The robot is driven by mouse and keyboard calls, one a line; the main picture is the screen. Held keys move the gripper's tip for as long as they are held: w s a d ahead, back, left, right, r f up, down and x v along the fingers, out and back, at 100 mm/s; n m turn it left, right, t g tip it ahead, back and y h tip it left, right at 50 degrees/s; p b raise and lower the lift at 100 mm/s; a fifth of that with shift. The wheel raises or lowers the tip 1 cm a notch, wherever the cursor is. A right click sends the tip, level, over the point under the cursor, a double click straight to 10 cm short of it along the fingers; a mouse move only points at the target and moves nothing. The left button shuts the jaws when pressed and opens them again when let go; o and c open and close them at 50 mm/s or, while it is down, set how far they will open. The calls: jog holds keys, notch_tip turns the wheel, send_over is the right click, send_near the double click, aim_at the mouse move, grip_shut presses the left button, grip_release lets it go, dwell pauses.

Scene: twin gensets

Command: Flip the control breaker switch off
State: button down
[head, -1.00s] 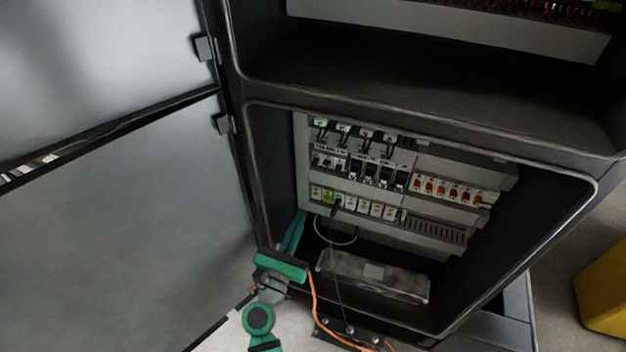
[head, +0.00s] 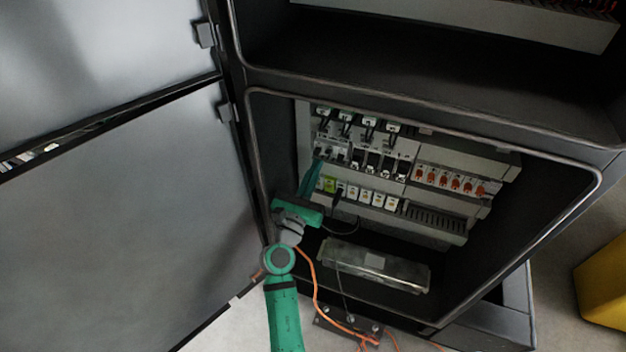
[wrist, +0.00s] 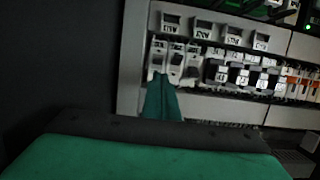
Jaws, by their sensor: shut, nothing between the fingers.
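My gripper (head: 317,165) reaches into the lower cabinet with its green fingers pointing up, shut and empty. In the wrist view, the fingertips (wrist: 160,77) lie just below the left end of a row of white breakers (wrist: 175,60); I cannot tell whether they touch. These white breakers (head: 331,150) also show in the head view, just right of the fingertips. Their labels are too small to read, so I cannot tell which one is the control breaker.
Black breakers (head: 380,163) and red-marked switches (head: 455,181) continue the row rightward. Small terminal blocks (head: 365,196) sit below. The cabinet door (head: 120,220) stands open at the left. An orange cable (head: 315,290) hangs beside my arm. A yellow object (head: 600,295) stands at right.

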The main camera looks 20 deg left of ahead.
jog(key=shift+r, duration=0.4)
